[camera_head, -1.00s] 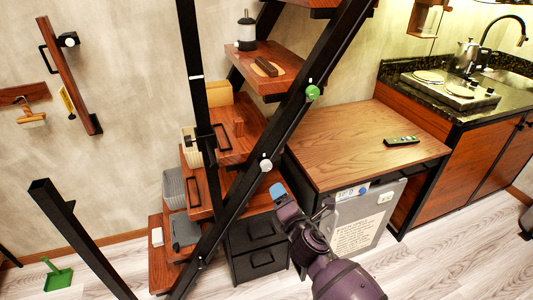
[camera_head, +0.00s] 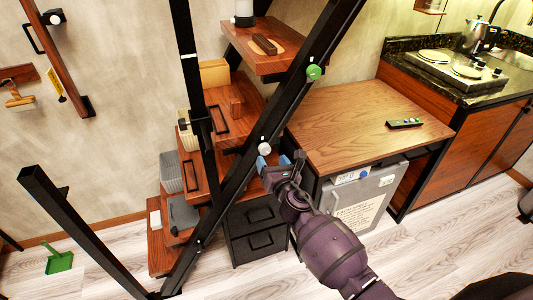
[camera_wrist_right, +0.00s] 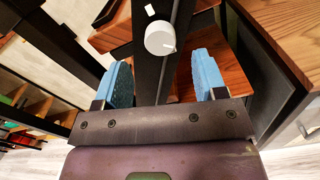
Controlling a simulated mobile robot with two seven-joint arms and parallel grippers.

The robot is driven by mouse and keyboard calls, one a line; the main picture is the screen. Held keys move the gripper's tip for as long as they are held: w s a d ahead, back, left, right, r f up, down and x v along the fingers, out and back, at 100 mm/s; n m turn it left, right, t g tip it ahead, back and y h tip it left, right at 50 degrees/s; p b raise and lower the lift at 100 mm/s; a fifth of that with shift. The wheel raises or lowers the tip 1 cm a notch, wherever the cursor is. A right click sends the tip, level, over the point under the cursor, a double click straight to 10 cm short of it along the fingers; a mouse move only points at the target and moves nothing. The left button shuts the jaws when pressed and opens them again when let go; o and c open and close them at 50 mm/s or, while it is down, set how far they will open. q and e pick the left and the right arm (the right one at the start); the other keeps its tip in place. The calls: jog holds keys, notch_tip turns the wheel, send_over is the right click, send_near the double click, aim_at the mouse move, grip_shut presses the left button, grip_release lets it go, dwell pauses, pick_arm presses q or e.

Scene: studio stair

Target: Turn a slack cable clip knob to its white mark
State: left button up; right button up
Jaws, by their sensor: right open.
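A round white knob (camera_head: 264,149) sits on the sloping black stair beam (camera_head: 240,180). It also shows in the right wrist view (camera_wrist_right: 160,38), with a thin line near its lower right edge. A small white mark (camera_wrist_right: 150,10) is on the beam above it, and the line does not point at the mark. A green knob (camera_head: 314,72) sits higher on the same beam. My right gripper (camera_head: 274,163) is open and empty, just below the white knob. In the right wrist view its two blue fingers (camera_wrist_right: 163,80) stand either side of the beam, apart from the knob. My left gripper is out of view.
Wooden treads (camera_head: 270,63) holding baskets and boxes lie behind the beam. A wooden-topped counter (camera_head: 350,115) with a remote (camera_head: 405,123) stands close on the right, above a grey cabinet (camera_head: 385,190). A black drawer unit (camera_head: 240,218) is below the stair.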

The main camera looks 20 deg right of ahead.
aim_at(266, 151)
jog(key=shift+w+b, duration=0.3)
jog(key=shift+w, duration=2.15)
jog(key=c, duration=0.9)
